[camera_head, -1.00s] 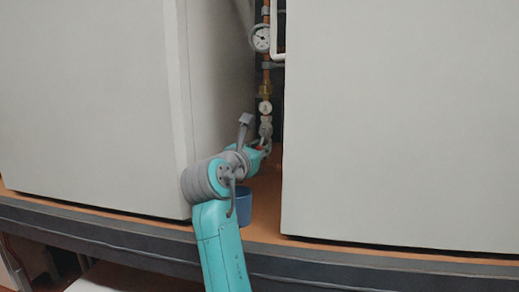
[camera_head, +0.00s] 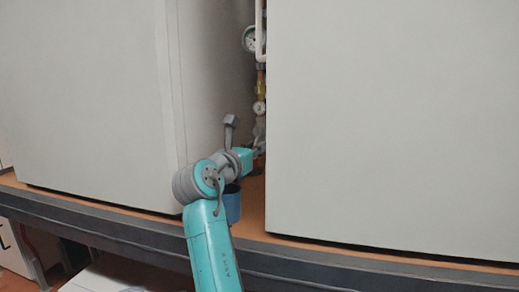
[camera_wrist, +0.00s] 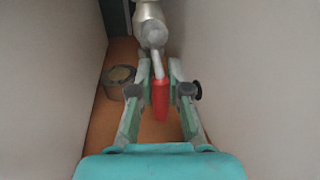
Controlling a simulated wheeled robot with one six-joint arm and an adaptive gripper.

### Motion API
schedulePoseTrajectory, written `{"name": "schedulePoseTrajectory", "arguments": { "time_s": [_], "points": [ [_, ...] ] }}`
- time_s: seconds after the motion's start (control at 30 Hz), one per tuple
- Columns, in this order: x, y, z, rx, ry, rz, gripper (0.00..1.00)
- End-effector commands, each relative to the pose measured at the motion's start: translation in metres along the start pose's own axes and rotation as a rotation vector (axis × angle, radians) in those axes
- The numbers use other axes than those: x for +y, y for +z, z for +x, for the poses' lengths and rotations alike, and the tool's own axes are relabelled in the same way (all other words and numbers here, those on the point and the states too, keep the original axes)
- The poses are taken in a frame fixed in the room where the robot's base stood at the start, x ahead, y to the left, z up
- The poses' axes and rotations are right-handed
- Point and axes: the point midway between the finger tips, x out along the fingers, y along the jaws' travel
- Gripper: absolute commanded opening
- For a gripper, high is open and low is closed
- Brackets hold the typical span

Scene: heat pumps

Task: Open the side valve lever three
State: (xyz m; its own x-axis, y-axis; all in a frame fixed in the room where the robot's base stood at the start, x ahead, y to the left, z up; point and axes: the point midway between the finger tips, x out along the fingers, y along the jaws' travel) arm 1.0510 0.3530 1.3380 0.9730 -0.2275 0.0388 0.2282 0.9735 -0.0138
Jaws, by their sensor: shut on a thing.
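In the wrist view, a red lever handle (camera_wrist: 160,92) points toward me from a pale valve body (camera_wrist: 152,32). My gripper (camera_wrist: 159,80) is shut on the red handle, with a finger on each side of it. In the head view, my gripper (camera_head: 258,148) reaches into the gap between two large grey cabinets. The valve there sits low on the vertical pipe (camera_head: 261,80). Much of it is hidden by my gripper and the right cabinet's edge.
The left cabinet (camera_head: 85,100) and right cabinet (camera_head: 390,120) leave a narrow gap. A pressure gauge (camera_head: 250,39) is above on the pipe. A blue container (camera_head: 232,205) stands behind my arm. A round grey-brown object (camera_wrist: 118,82) lies left of my fingers.

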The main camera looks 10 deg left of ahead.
Motion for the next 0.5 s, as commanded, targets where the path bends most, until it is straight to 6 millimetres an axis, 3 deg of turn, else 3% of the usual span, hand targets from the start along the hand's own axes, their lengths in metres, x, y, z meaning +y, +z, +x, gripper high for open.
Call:
{"name": "schedulePoseTrajectory", "arguments": {
  "time_s": [0.2, 0.23, 0.33, 0.5],
  "points": [
    [-0.0002, 0.0, 0.0, -0.001, -0.001, -0.003, 0.0],
    [-0.0002, 0.0, 0.0, -0.001, -0.001, -0.003, 0.18],
    [-0.0003, -0.0001, 0.0, -0.001, -0.001, -0.002, 0.42],
    [-0.0002, -0.0001, 0.0, 0.0, 0.0, -0.001, 0.42]
  ]
}}
